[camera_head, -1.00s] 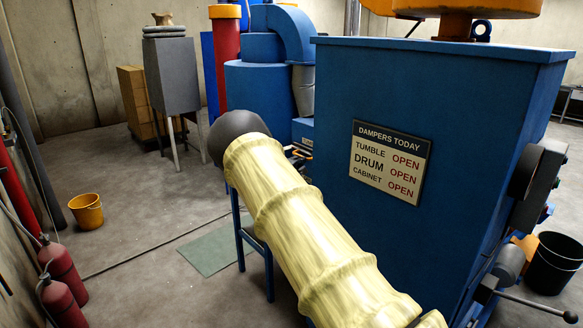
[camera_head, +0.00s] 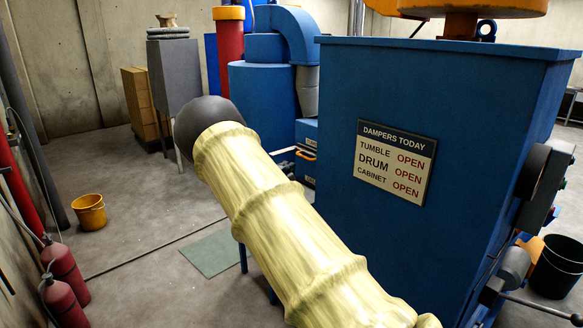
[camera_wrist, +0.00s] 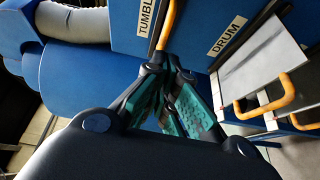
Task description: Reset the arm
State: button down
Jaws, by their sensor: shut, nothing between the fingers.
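My arm, in a pale yellow ribbed sleeve with a dark round end, reaches up and left across the head view in front of the blue cabinet (camera_head: 330,120). My gripper is hidden there. In the wrist view my gripper (camera_wrist: 170,64) is shut and empty, its teal-padded fingers together. Just beyond the fingertips is a yellow handle (camera_wrist: 167,25) by the TUMBLE label (camera_wrist: 147,16). I cannot tell whether they touch. A grey plate (camera_wrist: 262,60) with an orange handle (camera_wrist: 272,100) stands to the right, near the DRUM label (camera_wrist: 227,36).
The cabinet's sign (camera_head: 396,162) reads tumble, drum and cabinet OPEN. A yellow bucket (camera_head: 89,212) and red extinguishers (camera_head: 64,270) stand at the left, a black bucket (camera_head: 556,268) at the right. A green mat (camera_head: 212,252) lies on the open floor left of my arm.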

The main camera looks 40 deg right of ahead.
jog(key=s+a+f+g+y, duration=0.1)
jog(key=s+a+f+y, duration=0.2)
jog(key=s+a+f, duration=0.55)
jog(key=s+a+f+m+g+y+b, duration=0.1)
jog(key=s+a+f+y, duration=0.25)
jog(key=s+f, duration=0.95)
jog(key=s+a+f+g+y, duration=0.15)
jog(key=s+a+f, duration=0.5)
jog(key=f, duration=0.85)
jog(key=s+a+f+m+g+y, duration=0.1)
jog(key=s+a+f+y, duration=0.1)
jog(key=s+a, duration=0.5)
jog(key=s+a+f+m+g+y, duration=0.2)
jog(key=s+a, duration=0.5)
jog(key=s, duration=0.9)
jog(key=s+a+f+m+g+y, duration=0.2)
jog(key=s+a, duration=0.6)
jog(key=s, duration=0.4)
jog(key=shift+s+f+y, duration=0.2)
jog(key=shift+f+y, duration=0.45)
jog(key=shift+y, duration=0.15)
jog(key=shift+w+a+g, duration=0.1)
jog(key=shift+g, duration=0.15)
